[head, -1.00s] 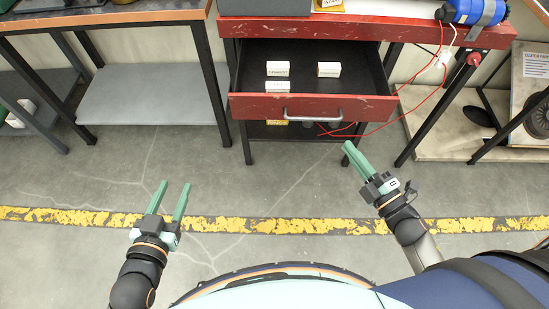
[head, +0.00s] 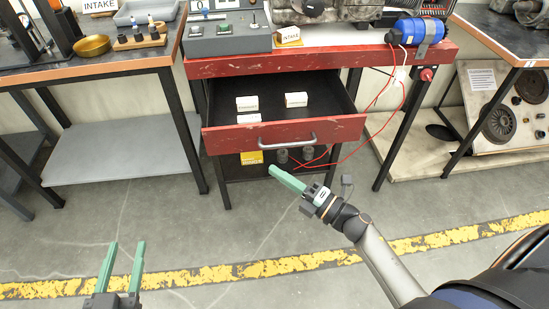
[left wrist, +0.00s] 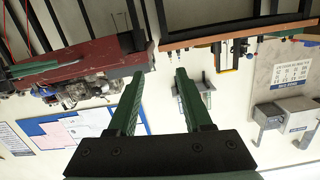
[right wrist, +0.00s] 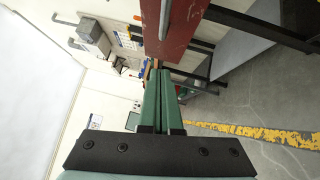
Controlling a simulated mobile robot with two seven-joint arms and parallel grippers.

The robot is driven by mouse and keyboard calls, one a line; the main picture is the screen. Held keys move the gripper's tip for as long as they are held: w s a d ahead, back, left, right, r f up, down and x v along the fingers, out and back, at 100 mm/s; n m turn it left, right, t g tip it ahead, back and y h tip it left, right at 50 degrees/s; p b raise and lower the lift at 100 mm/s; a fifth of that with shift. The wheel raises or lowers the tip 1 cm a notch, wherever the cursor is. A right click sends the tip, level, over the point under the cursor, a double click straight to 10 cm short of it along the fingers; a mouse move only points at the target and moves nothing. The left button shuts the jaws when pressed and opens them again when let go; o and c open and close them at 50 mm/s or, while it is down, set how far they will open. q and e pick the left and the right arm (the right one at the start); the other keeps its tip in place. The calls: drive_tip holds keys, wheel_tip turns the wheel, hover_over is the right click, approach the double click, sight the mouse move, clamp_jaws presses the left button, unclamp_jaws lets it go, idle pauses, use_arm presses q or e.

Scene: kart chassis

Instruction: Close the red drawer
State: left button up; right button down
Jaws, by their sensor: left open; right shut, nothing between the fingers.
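The red drawer (head: 285,133) is pulled out from under the red workbench top (head: 225,66), with several small white boxes inside. Its metal handle (head: 287,143) runs along the front. The drawer front also shows in the right wrist view (right wrist: 185,32), with part of its handle. My right gripper (head: 272,170) is shut and empty, just below and in front of the drawer front, with a visible gap in the head view. My left gripper (head: 125,247) is open and empty, low at the left over the floor, away from the drawer.
A lower shelf under the drawer holds a yellow box (head: 251,157) and dark cylinders. A red cable (head: 350,150) hangs right of the drawer. A wood-edged table (head: 90,69) stands left, another workbench (head: 510,40) right. The floor in front is clear.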

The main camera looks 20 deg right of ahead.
use_arm(q)
drive_tip(key=shift+w+r+t, duration=0.15)
drive_tip(key=shift+r+t, duration=0.45)
drive_tip(key=shift+r, duration=0.75)
use_arm(e)
drive_tip(key=shift+w+d+r, duration=0.15)
drive_tip(key=shift+w+r, duration=0.05)
drive_tip(key=shift+w, duration=0.9)
drive_tip(key=shift+w+d+r, duration=0.15)
drive_tip(key=shift+w+r, duration=0.05)
drive_tip(key=shift+w, duration=0.9)
